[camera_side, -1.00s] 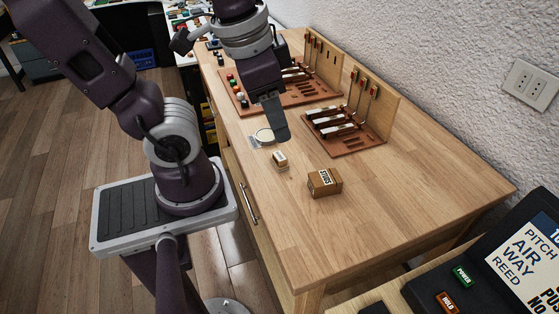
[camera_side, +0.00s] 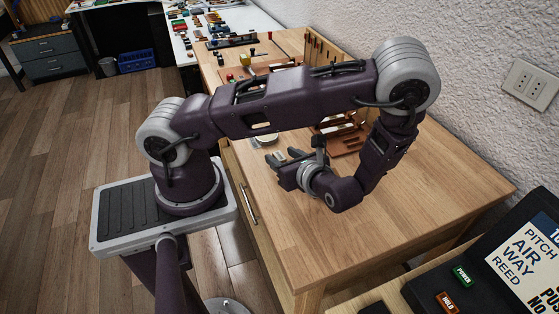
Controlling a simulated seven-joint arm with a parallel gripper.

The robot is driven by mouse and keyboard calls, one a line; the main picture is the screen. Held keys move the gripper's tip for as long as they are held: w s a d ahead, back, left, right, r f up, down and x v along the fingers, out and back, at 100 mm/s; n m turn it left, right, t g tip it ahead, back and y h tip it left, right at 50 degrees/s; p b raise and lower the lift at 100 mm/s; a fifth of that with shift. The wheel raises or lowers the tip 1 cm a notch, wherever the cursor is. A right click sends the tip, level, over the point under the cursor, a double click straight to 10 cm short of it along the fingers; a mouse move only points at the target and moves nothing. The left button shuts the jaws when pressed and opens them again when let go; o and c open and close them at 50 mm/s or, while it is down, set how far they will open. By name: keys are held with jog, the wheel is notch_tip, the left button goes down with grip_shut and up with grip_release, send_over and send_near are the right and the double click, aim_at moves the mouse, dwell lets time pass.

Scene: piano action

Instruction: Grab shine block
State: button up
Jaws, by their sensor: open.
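My gripper (camera_side: 281,155) is low over the front part of the wooden bench, turned sideways with its fingers pointing to the left. Its fingers are apart. The small pale-and-brown block that stood here earlier, and the larger labelled brown box near it, are both hidden behind my gripper and wrist. I cannot tell which of them is the shine block, or whether the small block is between the fingers. A round pale disc (camera_side: 266,139) lies on the bench just beyond the fingers, partly covered by my arm.
The wooden bench (camera_side: 440,195) is clear at the right and front. A reddish-brown action model (camera_side: 346,140) stands behind my forearm, mostly hidden. Another board (camera_side: 262,69) and small coloured parts are farther back. A dark panel with buttons (camera_side: 462,275) is at the lower right.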

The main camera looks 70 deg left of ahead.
aim_at(279, 155)
jog(key=x, duration=0.3)
jog(key=shift+f, duration=0.1)
grip_shut()
